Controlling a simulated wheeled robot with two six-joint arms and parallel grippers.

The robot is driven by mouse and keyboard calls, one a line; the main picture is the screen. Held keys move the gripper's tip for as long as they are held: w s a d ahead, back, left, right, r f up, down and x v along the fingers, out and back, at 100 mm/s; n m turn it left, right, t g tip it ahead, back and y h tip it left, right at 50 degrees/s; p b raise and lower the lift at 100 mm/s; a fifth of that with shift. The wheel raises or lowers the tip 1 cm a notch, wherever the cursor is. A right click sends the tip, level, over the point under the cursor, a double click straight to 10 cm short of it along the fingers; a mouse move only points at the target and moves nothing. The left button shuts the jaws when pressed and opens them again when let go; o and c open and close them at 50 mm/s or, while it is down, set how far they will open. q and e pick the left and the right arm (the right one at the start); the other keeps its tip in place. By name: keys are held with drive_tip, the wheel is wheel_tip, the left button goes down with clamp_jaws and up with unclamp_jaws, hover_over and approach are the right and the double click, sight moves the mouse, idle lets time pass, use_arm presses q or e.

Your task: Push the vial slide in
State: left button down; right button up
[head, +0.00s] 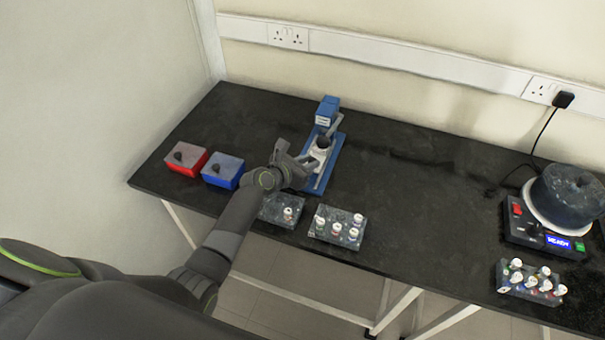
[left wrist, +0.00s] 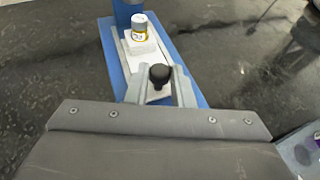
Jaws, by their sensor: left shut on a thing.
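The vial slide (left wrist: 152,58) is a white block on the blue base (left wrist: 104,40) of a small press-like device. A vial (left wrist: 139,28) with a white cap and a yellow-banded label stands upright in it. A black knob (left wrist: 159,73) sits at the slide's near end. My left gripper (left wrist: 158,86) is shut on this knob, one finger on each side. In the head view, my left gripper (head: 311,163) reaches the device at the near end of its blue base (head: 334,160), below its blue head (head: 327,110). My right gripper is not in view.
A red box (head: 186,160) and a blue box (head: 222,172) stand left of my gripper. Two vial racks, one with a single vial (head: 288,213), the other (head: 322,233) with several, sit in front. A round machine (head: 567,195) and another rack stand far right. The table's middle is clear.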

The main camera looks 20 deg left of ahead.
sight(323, 151)
use_arm(q)
drive_tip(key=w, duration=0.3)
drive_tip(key=shift+r, duration=0.1)
drive_tip(key=c, duration=1.5)
unclamp_jaws()
drive_tip(key=shift+w, duration=0.1)
drive_tip(key=shift+c, duration=0.2)
drive_tip(key=shift+o, duration=1.3)
drive_tip(key=shift+w, duration=0.15)
drive_tip(key=p+v, duration=0.2)
drive_tip(key=v, duration=1.5)
drive_tip(key=shift+s, duration=0.2)
